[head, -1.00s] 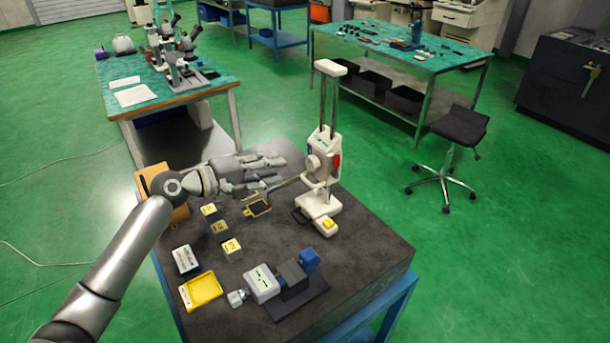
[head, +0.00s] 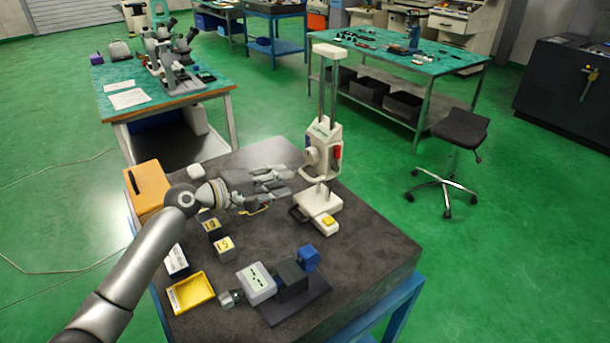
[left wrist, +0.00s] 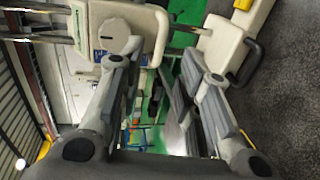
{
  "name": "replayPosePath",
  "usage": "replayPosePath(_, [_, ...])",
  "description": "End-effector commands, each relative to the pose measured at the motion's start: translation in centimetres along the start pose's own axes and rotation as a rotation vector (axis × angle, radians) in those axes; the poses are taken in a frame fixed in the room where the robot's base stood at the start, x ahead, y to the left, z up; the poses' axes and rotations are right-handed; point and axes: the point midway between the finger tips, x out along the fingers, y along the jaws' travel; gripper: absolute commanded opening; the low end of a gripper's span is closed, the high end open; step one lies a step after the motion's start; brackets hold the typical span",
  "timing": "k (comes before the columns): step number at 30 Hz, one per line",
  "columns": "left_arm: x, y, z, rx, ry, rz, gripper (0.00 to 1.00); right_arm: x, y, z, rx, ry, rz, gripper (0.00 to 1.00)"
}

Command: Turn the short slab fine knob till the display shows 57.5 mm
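The white height gauge (head: 323,150) stands upright on the dark table, with two columns and a cream head. A round cream knob (head: 311,155) sits on the head's left side. In the left wrist view a round cream knob (left wrist: 113,35) shows on the head, close to one fingertip; I cannot tell whether they touch. Its slab shape is not clear. The display reading is not legible in either view. My left gripper (head: 284,180) is just left of the gauge head. In the left wrist view its fingers (left wrist: 165,70) are spread with nothing between them. My right gripper is out of view.
The gauge base (head: 318,201) has a yellow button in front. Several yellow-labelled blocks (head: 224,247), a yellow tray (head: 191,292) and a grey-and-blue device (head: 285,279) lie nearer. An orange case (head: 147,186) is behind my arm. The table's right side is clear.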

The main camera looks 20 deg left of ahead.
Motion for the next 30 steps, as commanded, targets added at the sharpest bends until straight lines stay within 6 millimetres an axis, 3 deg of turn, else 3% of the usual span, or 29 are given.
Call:
replayPosePath(6, [4.3, 0.4, 0.0, -0.004, -0.001, 0.002, 0.32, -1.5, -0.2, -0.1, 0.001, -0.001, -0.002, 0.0])
replayPosePath(12, [6.9, 0.2, 0.0, -0.003, 0.0, 0.001, 0.32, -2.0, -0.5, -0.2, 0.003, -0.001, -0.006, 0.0])
replayPosePath(25, [8.0, 0.0, 0.0, 0.0, 0.0, 0.0, 0.32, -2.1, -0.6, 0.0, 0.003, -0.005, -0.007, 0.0])
replayPosePath(30, [8.0, 0.0, 0.0, 0.0, 0.0, 0.0, 0.13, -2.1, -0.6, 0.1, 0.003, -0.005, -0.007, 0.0])
